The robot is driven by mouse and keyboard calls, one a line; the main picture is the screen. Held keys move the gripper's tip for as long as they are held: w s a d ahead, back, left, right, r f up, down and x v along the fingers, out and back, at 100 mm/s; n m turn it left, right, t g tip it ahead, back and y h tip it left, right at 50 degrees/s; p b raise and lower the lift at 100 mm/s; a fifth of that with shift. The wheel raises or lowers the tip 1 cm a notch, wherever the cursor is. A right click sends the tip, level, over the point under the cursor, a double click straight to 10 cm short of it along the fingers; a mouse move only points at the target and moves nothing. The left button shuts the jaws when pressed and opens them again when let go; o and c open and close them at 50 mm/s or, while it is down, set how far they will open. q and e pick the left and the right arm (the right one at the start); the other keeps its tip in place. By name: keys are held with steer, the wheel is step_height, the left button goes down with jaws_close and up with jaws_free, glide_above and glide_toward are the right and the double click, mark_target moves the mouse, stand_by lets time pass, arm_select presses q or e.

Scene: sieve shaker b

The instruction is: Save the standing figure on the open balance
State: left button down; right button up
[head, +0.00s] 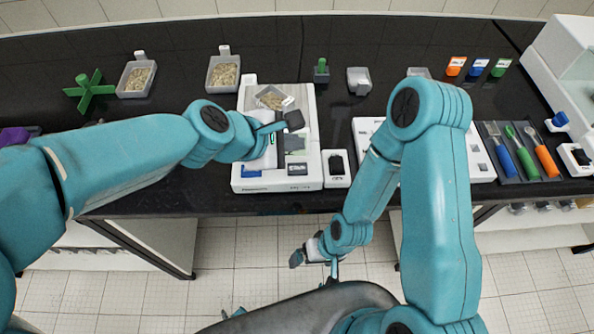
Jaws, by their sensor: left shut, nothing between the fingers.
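A white flat instrument, which looks like the open balance (244,158), stands on the black bench in the middle. A tray of grainy material (270,98) sits at its back. On its front face are a small dark panel (297,169) and a blue mark; no figure can be read at this size. My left gripper (293,121) is shut and empty above the balance's middle; it and my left arm hide part of it. Contact cannot be told. My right gripper (308,254) hangs low in front of the bench, over the floor; its fingers are not clear.
A small white box with a dark face (337,168) stands at the balance's right. Two sample trays (137,79) and a green cross-shaped piece (89,91) are at left. A tool tray (515,176) and a glass-sided device (556,65) are at right. My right arm hides another white unit partly.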

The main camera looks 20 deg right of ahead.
arm_select(q)
steer(key=b, duration=0.4)
glide_above(294, 171)
step_height(294, 171, down, 5)
steer(key=shift+s+d+r, duration=0.1)
steer(key=shift+r, duration=0.1)
steer(key=shift+f, duration=0.55)
steer(key=shift+a, duration=0.2)
steer(key=shift+d, duration=0.15)
